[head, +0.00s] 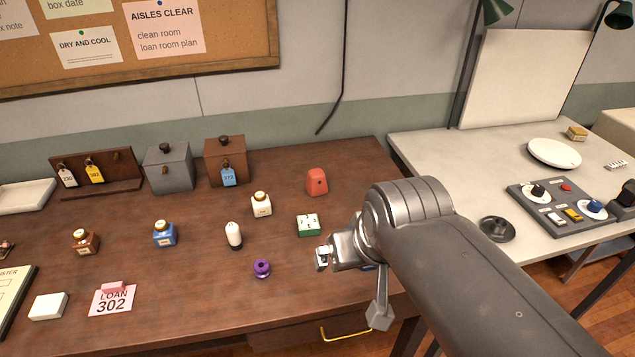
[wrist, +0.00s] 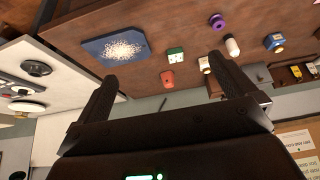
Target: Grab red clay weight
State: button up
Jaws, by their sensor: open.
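The red clay weight (head: 317,182) stands upright on the brown desk, near its back right. It is a small orange-red block with a rounded top and a dark hole in it. It also shows in the wrist view (wrist: 167,78), between the fingers in the picture but well beyond them. My gripper (head: 323,257) is over the right part of the desk, nearer the front than the weight and apart from it. In the wrist view my gripper (wrist: 160,75) has its two dark fingers wide apart with nothing between them.
A green-and-white block (head: 308,225) stands just in front of the weight. A cream bottle (head: 261,204) is to its left, with a white-and-black piece (head: 233,236) and a purple spool (head: 262,268) nearer the front. A blue speckled mat (wrist: 117,47) shows in the wrist view.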

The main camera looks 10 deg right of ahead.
jog(key=shift+c, duration=0.3)
jog(key=c, duration=0.4)
jog(key=shift+o, duration=0.2)
jog(key=n+g, duration=0.1)
jog(key=n, duration=0.1)
send_over(317, 173)
jog(key=s, duration=0.3)
notch_tip(317, 173, down, 11)
jog(key=shift+y, duration=0.3)
jog(key=x, duration=1.1)
jog(key=shift+d+f, duration=0.2)
jog(key=shift+d, duration=0.05)
